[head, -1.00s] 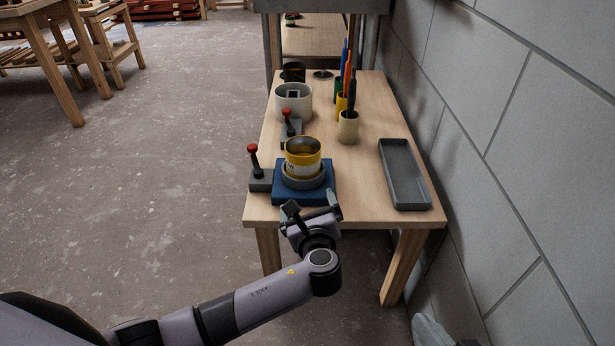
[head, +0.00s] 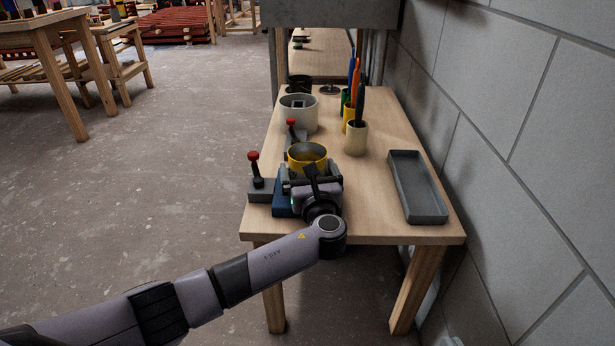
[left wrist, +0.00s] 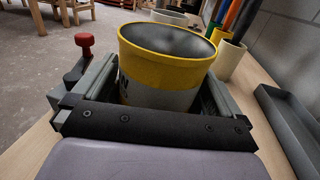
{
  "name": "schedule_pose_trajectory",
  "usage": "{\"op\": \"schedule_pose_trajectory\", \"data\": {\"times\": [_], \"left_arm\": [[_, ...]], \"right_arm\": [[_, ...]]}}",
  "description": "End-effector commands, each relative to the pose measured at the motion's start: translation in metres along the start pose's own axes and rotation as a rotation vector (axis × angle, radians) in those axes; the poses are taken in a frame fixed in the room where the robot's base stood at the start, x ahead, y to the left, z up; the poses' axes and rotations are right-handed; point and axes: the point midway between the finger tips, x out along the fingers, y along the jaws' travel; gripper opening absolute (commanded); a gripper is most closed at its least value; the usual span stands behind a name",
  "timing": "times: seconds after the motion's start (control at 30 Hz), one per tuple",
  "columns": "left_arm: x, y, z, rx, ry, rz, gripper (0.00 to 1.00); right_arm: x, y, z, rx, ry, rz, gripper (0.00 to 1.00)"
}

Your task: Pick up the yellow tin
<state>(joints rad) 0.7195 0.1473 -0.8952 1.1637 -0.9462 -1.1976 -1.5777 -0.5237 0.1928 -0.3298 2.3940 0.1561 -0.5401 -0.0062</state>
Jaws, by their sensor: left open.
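The yellow tin (head: 307,154) is round and open-topped, with a yellow upper part and a pale lower band. My left gripper (head: 312,179) is at the tin's near side. In the left wrist view the tin (left wrist: 165,68) stands between its two open fingers, one on each side. I cannot tell whether either finger touches the tin. My right gripper is not seen clearly.
A red-knobbed lever (head: 256,180) stands close left of the tin, another (head: 292,131) behind it. A whitish pot (head: 298,112) and a cream pen cup (head: 356,138) stand farther back. A grey tray (head: 417,188) lies right, near the wall (head: 540,170). Bare table (head: 375,205) lies between tin and tray.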

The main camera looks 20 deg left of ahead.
Motion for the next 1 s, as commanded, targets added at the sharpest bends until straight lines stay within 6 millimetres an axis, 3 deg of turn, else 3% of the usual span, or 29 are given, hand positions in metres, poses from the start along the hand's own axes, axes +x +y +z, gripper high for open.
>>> {"op": "schedule_pose_trajectory", "data": {"times": [0.17, 0.2, 0.37, 0.77, 1.0], "left_arm": [[0.001, 0.0, 0.001, -0.001, 0.0, 0.0, 1.0], [0.001, 0.0, 0.001, -0.001, 0.0, 0.0, 0.94], [0.0, 0.0, 0.001, -0.001, 0.0, 0.0, 0.41], [0.001, 0.0, 0.005, -0.003, -0.003, -0.001, 0.41], [0.001, 0.0, 0.019, -0.005, -0.004, -0.001, 0.41]], "right_arm": [[0.0, 0.0, -0.001, -0.001, 0.001, 0.001, 0.0], [0.0, 0.0, -0.001, -0.001, 0.001, 0.001, 0.0], [0.0, 0.0, -0.001, -0.001, 0.001, 0.0, 0.0], [-0.001, -0.001, -0.002, 0.003, -0.002, -0.002, 0.0], [-0.001, -0.004, -0.003, 0.028, -0.02, -0.015, 0.0]]}}
